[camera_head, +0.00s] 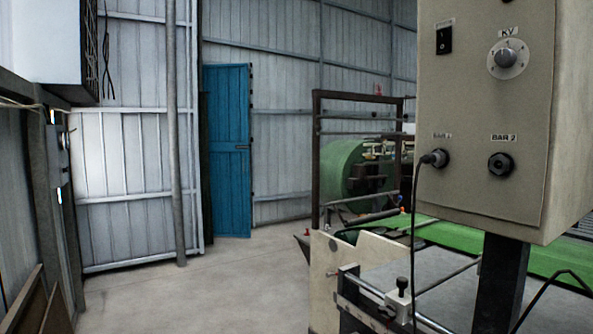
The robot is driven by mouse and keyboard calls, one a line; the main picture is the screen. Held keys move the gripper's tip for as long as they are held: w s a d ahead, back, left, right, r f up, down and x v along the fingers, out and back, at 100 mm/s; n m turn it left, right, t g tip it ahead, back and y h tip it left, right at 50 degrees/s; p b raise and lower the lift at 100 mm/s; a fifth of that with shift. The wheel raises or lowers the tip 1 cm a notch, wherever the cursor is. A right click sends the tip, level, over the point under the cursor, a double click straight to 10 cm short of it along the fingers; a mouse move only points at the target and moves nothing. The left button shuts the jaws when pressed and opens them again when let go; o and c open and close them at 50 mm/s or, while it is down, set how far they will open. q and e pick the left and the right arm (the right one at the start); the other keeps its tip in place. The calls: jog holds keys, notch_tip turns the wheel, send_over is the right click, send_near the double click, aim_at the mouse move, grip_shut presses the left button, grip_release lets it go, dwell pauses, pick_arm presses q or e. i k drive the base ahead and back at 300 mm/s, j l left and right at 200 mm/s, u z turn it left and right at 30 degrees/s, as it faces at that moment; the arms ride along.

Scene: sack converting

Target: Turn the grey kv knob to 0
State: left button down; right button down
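The grey KV knob (505,57) sits on a round pale dial at the upper right of a beige control box (470,190). A label that reads like "KV" is just above it. The scale marks around the knob are too small to read, so I cannot tell its setting. A black rocker switch (444,40) is to the left of the knob. Below are two sockets, BAR 1 (439,158) with a cable plugged in and BAR 2 (501,164) with no cable. Neither of my grippers shows in the head view.
The box stands on a dark post (500,285) above a machine with a green bed (450,238). A black cable (414,250) hangs from BAR 1. A green roll (345,170) in a frame is behind. Open concrete floor (205,295) lies left, before a blue door (227,150).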

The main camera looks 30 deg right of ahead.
aim_at(506, 57)
jog(key=z, duration=1.75)
